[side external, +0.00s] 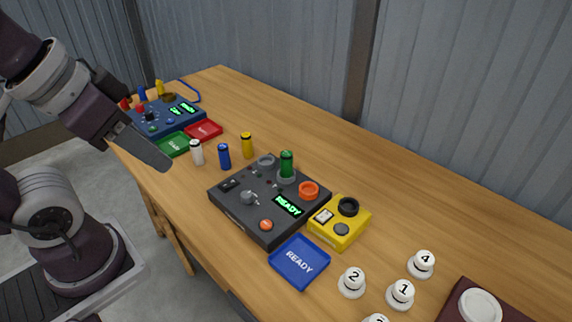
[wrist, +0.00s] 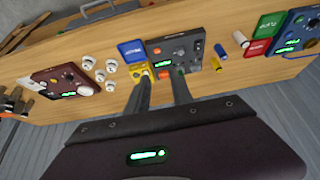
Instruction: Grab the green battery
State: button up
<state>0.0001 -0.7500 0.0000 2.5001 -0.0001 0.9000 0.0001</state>
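The green battery (side external: 286,164) stands upright in a round socket on the dark control panel (side external: 235,205), in the side external view. The panel also shows in the wrist view (wrist: 158,50), but I cannot clearly make out the battery there near the fingertips. My gripper (side external: 164,164) is above the left part of the table, left of the panel and well apart from the green battery. In the wrist view my gripper (wrist: 160,77) shows two fingers spread apart with nothing held between them.
Yellow (side external: 247,145), blue (side external: 224,157) and white (side external: 196,152) batteries stand left of the panel. A yellow box (side external: 340,236) and blue READY tray (side external: 299,263) sit close to it. Numbered white knobs (side external: 400,295) stand at right. The table's back (side external: 400,180) is clear.

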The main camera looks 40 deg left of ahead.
jog(key=o, duration=0.5)
notch_tip(320, 180, up, 5)
jog(key=n+t+y, duration=0.3)
jog(key=t+y, duration=0.1)
jog(key=t, duration=0.3)
send_over(286, 164)
jog(key=s, duration=0.2)
notch_tip(286, 164, down, 2)
jog(key=f, duration=2.7)
jog(key=shift+d+f, duration=0.3)
jog(key=x, duration=0.7)
jog(key=shift+a, duration=0.3)
